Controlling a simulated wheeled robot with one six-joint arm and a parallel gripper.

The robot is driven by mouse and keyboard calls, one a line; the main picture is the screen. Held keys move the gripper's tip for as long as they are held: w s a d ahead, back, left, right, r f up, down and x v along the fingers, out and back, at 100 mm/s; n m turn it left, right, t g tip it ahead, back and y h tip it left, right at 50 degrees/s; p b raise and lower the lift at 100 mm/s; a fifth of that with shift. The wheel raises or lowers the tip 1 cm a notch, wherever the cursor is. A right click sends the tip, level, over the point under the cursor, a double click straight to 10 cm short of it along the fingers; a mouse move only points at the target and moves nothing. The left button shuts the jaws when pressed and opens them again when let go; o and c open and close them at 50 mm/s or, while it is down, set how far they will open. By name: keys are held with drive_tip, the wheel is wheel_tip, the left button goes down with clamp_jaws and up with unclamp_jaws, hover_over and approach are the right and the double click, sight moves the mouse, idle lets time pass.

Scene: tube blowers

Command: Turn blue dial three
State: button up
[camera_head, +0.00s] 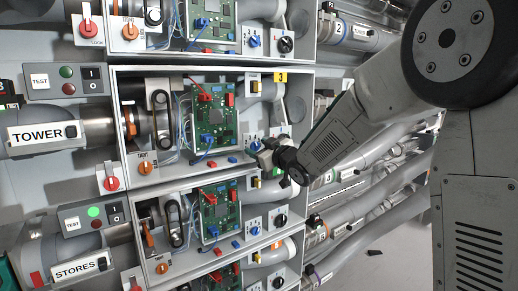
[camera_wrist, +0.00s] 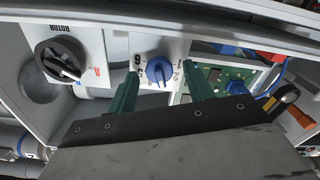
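The blue dial three (camera_wrist: 159,71) sits on a white plate with printed numbers in the wrist view. In the head view the dial (camera_head: 256,145) shows small on the open unit with the yellow "3" tag (camera_head: 281,77), partly crowded by my gripper. My gripper (camera_wrist: 160,75) is open, with one green finger to the left of the dial and one to the right. No clear contact with the dial shows, and its distance from the fingertips is hard to tell. In the head view my gripper (camera_head: 267,156) is at the lower right of unit three.
A black ROTOR dial (camera_wrist: 61,60) is left of the blue dial in the wrist view. A green circuit board (camera_wrist: 232,76) with a blue connector and cables is close to the right finger. Similar units stand above and below, including the lower circuit board (camera_head: 219,210).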

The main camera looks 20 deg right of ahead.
drive_tip(key=shift+s, duration=0.1)
drive_tip(key=v, duration=0.7)
drive_tip(key=shift+s, duration=0.3)
drive_tip(key=shift+d, duration=0.15)
drive_tip(key=s+d+f+m+g+h, duration=0.1)
drive_tip(key=d+f+m+g+h, duration=0.2)
drive_tip(key=f, duration=0.4)
drive_tip(key=s+d+f+m+g+h, duration=0.1)
drive_tip(key=s+d+f+g+h, duration=0.15)
drive_tip(key=s, duration=0.25)
drive_tip(key=s+d+f+m+g+h, duration=0.2)
drive_tip(key=s+f+g, duration=0.1)
drive_tip(key=s, duration=0.3)
drive_tip(key=s+a+r+g+y, duration=0.1)
drive_tip(key=s+a+g, duration=0.2)
drive_tip(key=s, duration=1.1)
drive_tip(key=s+a+r+m+g+y, duration=0.1)
drive_tip(key=s+a+g, duration=0.3)
drive_tip(key=s, duration=1.1)
drive_tip(key=shift+r+m, duration=0.3)
drive_tip(key=shift+r, duration=0.1)
